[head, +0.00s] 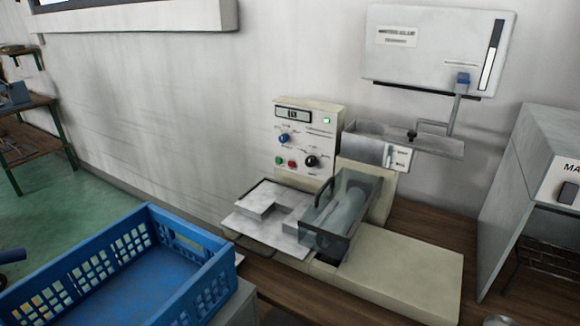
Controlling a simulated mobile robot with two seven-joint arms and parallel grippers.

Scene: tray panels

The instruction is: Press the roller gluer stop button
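The roller gluer (400,275) is a cream machine on the wooden bench, with a clear-covered roller (345,205) in its middle. Its upright control panel (318,140) faces me at the back. Low on the panel is a small red button (292,163), with a green button (280,161) just left of it and a black knob (311,161) to its right. A blue knob (284,138), a display (293,114) and a lit green lamp (326,120) are higher up. The labels are too small to read. Neither gripper shows.
A blue crate (215,262) stands at the front left. Grey panels (262,222) lie left of the roller. A metal tray (435,142) and a white wall box (430,60) are right of the control panel. A grey cabinet (530,165) stands at the right.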

